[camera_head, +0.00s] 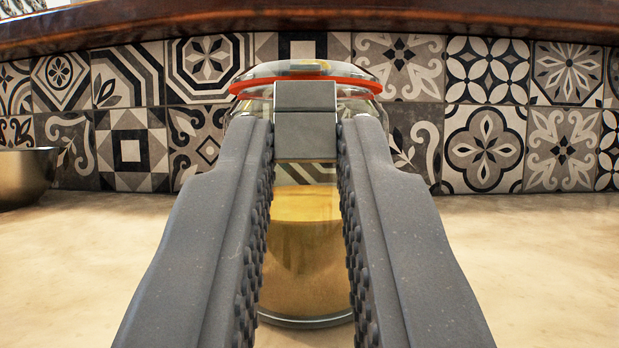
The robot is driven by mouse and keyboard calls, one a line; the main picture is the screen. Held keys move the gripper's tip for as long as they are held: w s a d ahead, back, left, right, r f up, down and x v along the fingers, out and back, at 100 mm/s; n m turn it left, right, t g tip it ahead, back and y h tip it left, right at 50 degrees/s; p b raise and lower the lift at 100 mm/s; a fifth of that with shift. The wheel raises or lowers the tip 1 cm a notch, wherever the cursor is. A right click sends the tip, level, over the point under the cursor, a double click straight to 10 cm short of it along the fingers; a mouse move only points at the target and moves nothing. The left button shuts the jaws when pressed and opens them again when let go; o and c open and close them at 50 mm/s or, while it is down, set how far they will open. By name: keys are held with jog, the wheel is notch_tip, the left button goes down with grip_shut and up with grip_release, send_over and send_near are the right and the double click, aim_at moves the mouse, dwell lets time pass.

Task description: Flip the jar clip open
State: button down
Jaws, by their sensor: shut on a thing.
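A glass jar (305,240) with a yellowish-brown filling stands upright on the counter, straight ahead. Its glass lid (270,70) sits on a red-orange seal ring (362,82). A grey metal clip (305,122) lies flat against the front of the jar, from the seal down over the neck. My gripper (306,138) reaches in from the bottom of the picture, and its two ridged fingertips are shut on the clip's lower part, one on each side. The fingers hide the jar's left and right sides. The clip's back is hidden.
The jar stands on a pale counter (540,260) that is clear on the right. A dark metal bowl (25,178) is at the left edge. A patterned tile wall (480,120) is behind the jar, and a dark wooden shelf edge (450,22) runs above it.

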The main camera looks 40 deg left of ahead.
jog(key=c, duration=1.4)
grip_release()
jog(key=shift+o, duration=0.2)
jog(key=p+v, duration=0.1)
jog(key=v, duration=1.3)
jog(key=shift+p, duration=0.35)
jog(key=shift+w, duration=0.15)
